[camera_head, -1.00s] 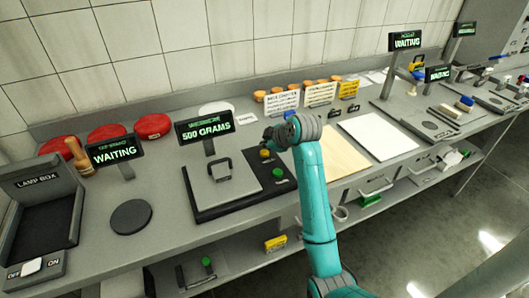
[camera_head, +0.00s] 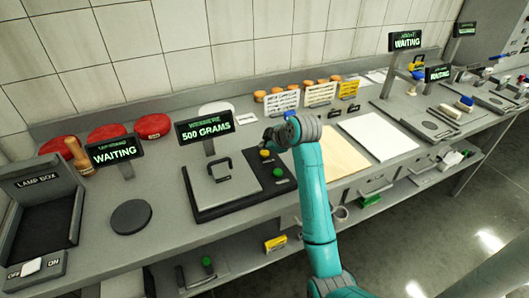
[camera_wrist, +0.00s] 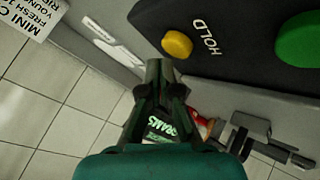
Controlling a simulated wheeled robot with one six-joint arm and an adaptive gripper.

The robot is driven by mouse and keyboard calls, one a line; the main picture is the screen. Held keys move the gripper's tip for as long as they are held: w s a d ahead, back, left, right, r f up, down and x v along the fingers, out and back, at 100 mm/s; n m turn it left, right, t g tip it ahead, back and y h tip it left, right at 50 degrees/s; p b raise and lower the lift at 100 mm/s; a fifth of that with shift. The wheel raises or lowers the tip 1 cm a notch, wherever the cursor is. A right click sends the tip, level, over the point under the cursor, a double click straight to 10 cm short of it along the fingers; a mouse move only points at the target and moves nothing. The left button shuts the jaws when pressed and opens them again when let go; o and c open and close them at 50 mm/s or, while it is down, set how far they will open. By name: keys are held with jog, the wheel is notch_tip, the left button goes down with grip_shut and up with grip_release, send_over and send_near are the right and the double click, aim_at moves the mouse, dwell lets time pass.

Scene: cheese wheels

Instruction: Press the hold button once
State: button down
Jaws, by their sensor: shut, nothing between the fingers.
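The hold button is a round yellow knob (camera_head: 265,153) on the black panel (camera_head: 269,188) of the scale, beside a green button (camera_head: 278,172). In the wrist view the yellow button (camera_wrist: 177,43) shows close, with the word HOLD printed beside it; the green button (camera_wrist: 302,40) is at the right edge. My gripper (camera_wrist: 160,68) is shut and empty, its tips just beside the yellow button in the picture. I cannot tell whether they touch it. In the head view my gripper (camera_head: 270,138) is small and dark by the button. The scale's display (camera_head: 204,126) reads 500 GRAMS.
A square lidded plate with a handle (camera_head: 222,184) lies left of the buttons. A wooden board (camera_head: 345,152) and a white board (camera_head: 378,136) lie to the right. Paper signs (camera_head: 281,102) and orange-topped jars stand behind. Red wheels (camera_head: 154,127) sit at the back left.

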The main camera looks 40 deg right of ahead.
aim_at(265, 153)
jog(key=shift+f, duration=0.3)
jog(key=shift+f, duration=0.35)
dwell(0.7)
dwell(0.3)
jog(key=shift+r, duration=0.8)
jog(key=shift+r, duration=2.5)
